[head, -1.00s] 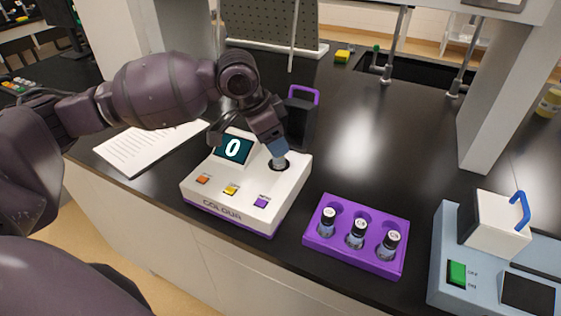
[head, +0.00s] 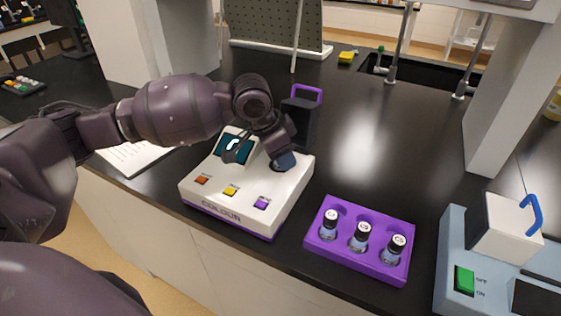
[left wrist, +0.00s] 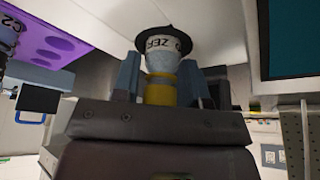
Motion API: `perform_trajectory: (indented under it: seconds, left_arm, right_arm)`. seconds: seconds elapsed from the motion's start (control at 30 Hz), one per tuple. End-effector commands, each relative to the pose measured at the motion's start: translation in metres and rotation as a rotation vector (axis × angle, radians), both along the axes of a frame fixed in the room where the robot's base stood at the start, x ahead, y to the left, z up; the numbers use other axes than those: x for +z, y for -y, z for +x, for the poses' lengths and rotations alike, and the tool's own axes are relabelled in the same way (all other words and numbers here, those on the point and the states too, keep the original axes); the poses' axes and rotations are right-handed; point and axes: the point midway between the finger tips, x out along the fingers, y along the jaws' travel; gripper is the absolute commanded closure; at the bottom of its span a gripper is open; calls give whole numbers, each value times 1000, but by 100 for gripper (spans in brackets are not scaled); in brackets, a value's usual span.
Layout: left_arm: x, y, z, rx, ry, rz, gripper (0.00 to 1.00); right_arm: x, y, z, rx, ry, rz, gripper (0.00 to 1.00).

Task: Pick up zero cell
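The zero cell (left wrist: 163,62) shows in the left wrist view, with ZERO lettering partly readable, a pale glass part and a yellow part nearer my palm. It stands at the dark round well of the white colour meter (head: 240,203). My left gripper (head: 283,160) is low over that well, hiding the cell in the head view. In the left wrist view its blue fingers (left wrist: 160,80) stand on either side of the cell and look open; firm contact is not visible. My right gripper is out of view.
A purple rack (head: 312,245) with several labelled cells stands right of the meter. A pale blue instrument (head: 452,270) is at the far right. A dark lid with a purple handle (head: 305,93) rises behind the meter. Papers (head: 135,156) lie left; the bench behind the rack is clear.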

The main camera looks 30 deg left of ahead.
Motion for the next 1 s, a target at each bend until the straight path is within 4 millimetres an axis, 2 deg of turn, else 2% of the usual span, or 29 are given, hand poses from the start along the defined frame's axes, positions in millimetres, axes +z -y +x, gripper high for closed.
perform_trajectory:
  seconds: [0.03, 0.13, 0.43, 0.57, 0.77, 1.0]
  left_arm:
    - [0, 0, 0, 0, 0, 0, 68]
    - [0, 0, 0, 0, 0, 0, 83]
    - [1, 0, 0, 0, 1, 1, 84]
    - [12, 0, 0, 0, 4, 1, 84]
    - [51, 0, 1, 0, 8, 0, 84]
    - [114, 0, 0, 0, 9, 1, 84]
  right_arm:
    - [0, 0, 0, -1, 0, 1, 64]
    - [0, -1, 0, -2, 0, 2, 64]
    - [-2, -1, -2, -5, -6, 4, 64]
    - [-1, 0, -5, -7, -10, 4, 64]
    - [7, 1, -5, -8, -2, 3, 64]
    - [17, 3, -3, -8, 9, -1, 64]
